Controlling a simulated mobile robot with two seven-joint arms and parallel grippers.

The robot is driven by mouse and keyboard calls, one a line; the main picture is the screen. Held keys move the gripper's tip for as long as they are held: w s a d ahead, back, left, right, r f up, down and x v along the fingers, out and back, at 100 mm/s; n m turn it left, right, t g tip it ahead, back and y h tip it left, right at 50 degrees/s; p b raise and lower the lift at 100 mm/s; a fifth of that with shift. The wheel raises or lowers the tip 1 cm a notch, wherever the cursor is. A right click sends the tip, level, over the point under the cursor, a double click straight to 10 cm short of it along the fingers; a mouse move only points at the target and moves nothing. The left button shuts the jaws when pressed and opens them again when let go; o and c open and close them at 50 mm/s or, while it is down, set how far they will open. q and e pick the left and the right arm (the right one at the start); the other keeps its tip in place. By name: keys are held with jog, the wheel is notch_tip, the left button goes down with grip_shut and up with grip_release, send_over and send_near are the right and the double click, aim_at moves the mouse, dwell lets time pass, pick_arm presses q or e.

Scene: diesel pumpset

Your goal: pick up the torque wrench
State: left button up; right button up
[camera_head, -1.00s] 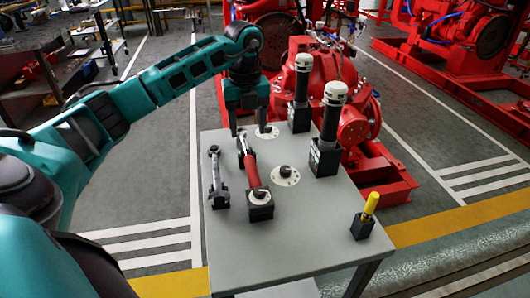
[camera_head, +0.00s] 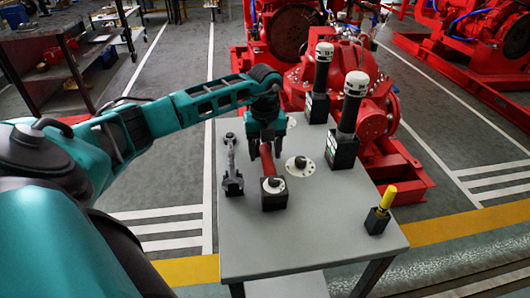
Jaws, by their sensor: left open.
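My left gripper (camera_head: 266,153) is open and points down over the far part of this tool. Its fingers appear on either side of the red handle; I cannot tell whether they touch it. The gripper hides the tool's far end. My right gripper is not in view.
A grey wrench (camera_head: 231,165) lies to the left on a black holder. Two white-capped black cylinders (camera_head: 321,70) (camera_head: 352,107) stand in blocks at the right. A yellow-handled tool (camera_head: 386,200) stands near the right corner. The front of the table is clear.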

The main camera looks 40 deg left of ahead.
pick_arm(q)
jog(key=shift+f, duration=0.45)
jog(key=shift+c, duration=0.4)
grip_shut()
jog(key=shift+r, duration=0.1)
